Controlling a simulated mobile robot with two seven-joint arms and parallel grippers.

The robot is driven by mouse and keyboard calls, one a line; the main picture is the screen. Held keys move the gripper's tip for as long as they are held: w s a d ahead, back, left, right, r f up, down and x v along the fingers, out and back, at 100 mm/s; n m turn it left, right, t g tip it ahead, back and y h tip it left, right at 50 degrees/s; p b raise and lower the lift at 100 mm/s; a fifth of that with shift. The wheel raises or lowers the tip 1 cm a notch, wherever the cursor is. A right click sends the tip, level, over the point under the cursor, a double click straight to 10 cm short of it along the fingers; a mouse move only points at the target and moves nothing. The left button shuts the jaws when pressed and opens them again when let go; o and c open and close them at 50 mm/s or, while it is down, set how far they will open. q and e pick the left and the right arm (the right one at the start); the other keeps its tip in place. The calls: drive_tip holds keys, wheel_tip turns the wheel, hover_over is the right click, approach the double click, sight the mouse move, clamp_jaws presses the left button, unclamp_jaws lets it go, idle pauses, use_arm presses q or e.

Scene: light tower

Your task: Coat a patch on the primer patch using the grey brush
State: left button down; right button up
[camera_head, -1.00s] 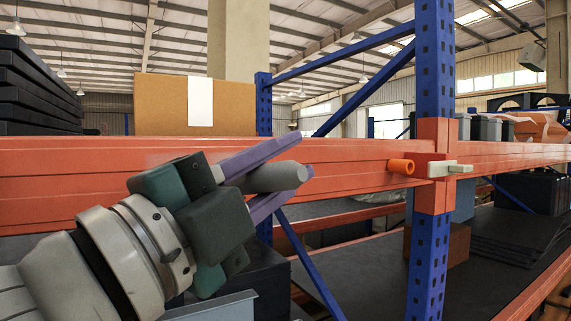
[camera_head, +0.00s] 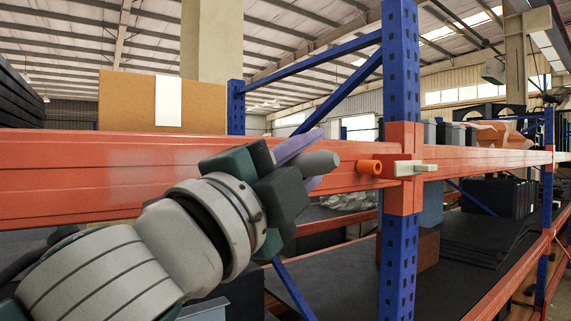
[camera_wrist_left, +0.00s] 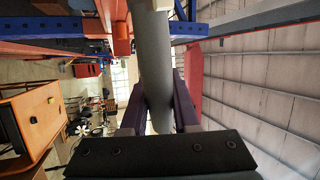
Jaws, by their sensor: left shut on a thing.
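My left gripper (camera_head: 312,158), with purple fingers, is shut on a grey rounded cylinder, which I take to be the grey brush (camera_head: 321,162). The brush's end points right, in front of the orange beam (camera_head: 90,170) and short of a small orange cylinder (camera_head: 369,167) on it. The left wrist view shows the brush (camera_wrist_left: 152,55) between the fingers, running up out of the picture. I cannot tell whether it touches the beam. My right gripper is not in view.
A blue upright (camera_head: 399,250) with an orange bracket and a pale lever (camera_head: 415,168) stands right of the gripper. A cardboard box (camera_head: 125,100) is behind the beam at left. A dark lower shelf (camera_head: 345,265) holds dark boxes and panels.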

use_arm(q)
drive_tip(key=shift+w+d, duration=0.2)
drive_tip(key=shift+d, duration=0.1)
drive_tip(key=shift+s+a+r+p, duration=1.2)
drive_tip(key=shift+s+a+p, duration=1.9)
drive_tip(key=shift+a, duration=1.85)
drive_tip(key=shift+w+d+f+b, duration=0.1)
drive_tip(key=shift+w+d+b, duration=0.25)
drive_tip(key=shift+w+d, duration=0.55)
drive_tip(key=shift+w+d+b, duration=0.35)
drive_tip(key=shift+w+d, duration=0.1)
drive_tip(key=shift+d, duration=0.8)
drive_tip(key=shift+w+d+f+b, duration=0.1)
drive_tip(key=shift+w+d+b, duration=0.25)
drive_tip(key=shift+w+d, duration=0.55)
drive_tip(key=d, duration=0.1)
drive_tip(key=w+d+b, duration=0.1)
drive_tip(key=d, duration=0.1)
drive_tip(key=shift+w+d+r, duration=0.1)
drive_tip(key=shift+w+d, duration=0.2)
drive_tip(key=shift+d, duration=0.1)
